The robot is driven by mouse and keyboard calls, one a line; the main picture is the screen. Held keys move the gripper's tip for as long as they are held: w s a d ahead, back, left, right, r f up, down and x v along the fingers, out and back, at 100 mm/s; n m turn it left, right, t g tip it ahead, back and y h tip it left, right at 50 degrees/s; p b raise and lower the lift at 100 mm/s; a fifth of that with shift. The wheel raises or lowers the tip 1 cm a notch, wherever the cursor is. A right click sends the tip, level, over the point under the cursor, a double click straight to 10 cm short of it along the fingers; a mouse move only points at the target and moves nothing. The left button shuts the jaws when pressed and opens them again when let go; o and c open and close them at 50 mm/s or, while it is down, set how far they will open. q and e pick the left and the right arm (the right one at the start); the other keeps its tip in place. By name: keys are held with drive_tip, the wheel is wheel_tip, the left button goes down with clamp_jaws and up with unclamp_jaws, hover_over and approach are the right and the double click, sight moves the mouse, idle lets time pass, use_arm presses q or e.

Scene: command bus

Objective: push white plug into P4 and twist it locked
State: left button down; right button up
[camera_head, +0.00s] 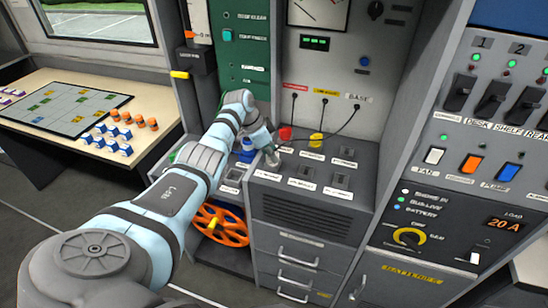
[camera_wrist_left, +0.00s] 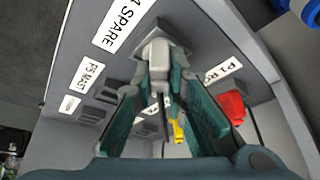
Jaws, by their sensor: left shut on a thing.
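The white plug (camera_wrist_left: 158,58) stands between the fingers of my left gripper (camera_wrist_left: 158,84) in the left wrist view. Its far end meets a grey socket plate (camera_wrist_left: 184,49) next to the label reading "4 SPARE" (camera_wrist_left: 124,22). How deep it sits and whether it is turned to lock I cannot tell. My right gripper is not in view.
A red plug (camera_head: 285,133) and a yellow plug (camera_head: 316,139) with black cables stand close by along the panel's back. Other sockets (camera_head: 341,180) lie to the right. An orange handwheel (camera_head: 222,224) is below left. A switch panel (camera_head: 490,130) rises at right.

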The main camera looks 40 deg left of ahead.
use_arm(q)
drive_tip(key=shift+s+f, duration=0.1)
drive_tip(key=c, duration=1.5)
unclamp_jaws()
drive_tip(key=shift+c, duration=0.2)
drive_tip(key=v, duration=1.2)
drive_tip(key=shift+w+a, duration=0.1)
drive_tip(key=shift+w, duration=0.15)
